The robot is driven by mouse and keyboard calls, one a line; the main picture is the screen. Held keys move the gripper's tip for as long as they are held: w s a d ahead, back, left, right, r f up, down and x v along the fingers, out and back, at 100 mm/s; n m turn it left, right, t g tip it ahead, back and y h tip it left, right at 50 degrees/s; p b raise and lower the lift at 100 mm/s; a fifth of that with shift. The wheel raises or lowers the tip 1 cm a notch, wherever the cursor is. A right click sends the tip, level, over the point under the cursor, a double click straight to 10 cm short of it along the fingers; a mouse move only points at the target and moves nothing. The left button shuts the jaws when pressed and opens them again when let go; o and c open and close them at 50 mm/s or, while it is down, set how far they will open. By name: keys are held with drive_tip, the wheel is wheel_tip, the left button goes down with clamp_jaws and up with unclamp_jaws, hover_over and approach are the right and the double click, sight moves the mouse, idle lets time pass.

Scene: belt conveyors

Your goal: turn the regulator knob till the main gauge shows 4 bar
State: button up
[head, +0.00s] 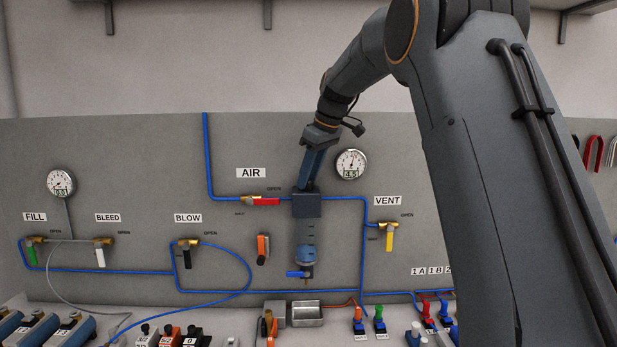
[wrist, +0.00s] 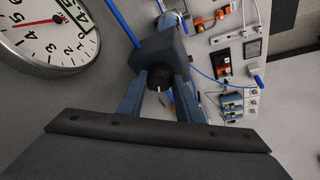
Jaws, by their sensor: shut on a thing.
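The regulator (head: 307,205) is a dark block on the blue air line, with a clear bowl below it. Its black knob (wrist: 159,77), with a white mark, sits between the fingers in the wrist view. My gripper (head: 308,184) comes from above and is shut on the knob; the fingers hide it in the head view. The main gauge (head: 351,164) is the round white dial just right of the regulator, and its display reads about 4.5. The same gauge fills the upper left of the wrist view (wrist: 40,35), partly cut off, with a red needle.
The red AIR valve handle (head: 265,202) lies along the pipe left of the regulator. The yellow VENT handle (head: 390,241) hangs down at right. A second gauge (head: 60,182) is far left, above the FILL and BLEED valves. Parts and a metal tray (head: 307,313) stand on the bench below.

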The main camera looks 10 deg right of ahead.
drive_tip(key=o, duration=1)
drive_tip(key=shift+o, duration=0.2)
drive_tip(key=shift+r, duration=0.1)
drive_tip(key=b+v, duration=0.2)
drive_tip(key=v, duration=0.5)
drive_tip(key=shift+r+b, duration=0.35)
drive_tip(key=shift+s+d, duration=0.1)
drive_tip(key=shift+d, duration=0.05)
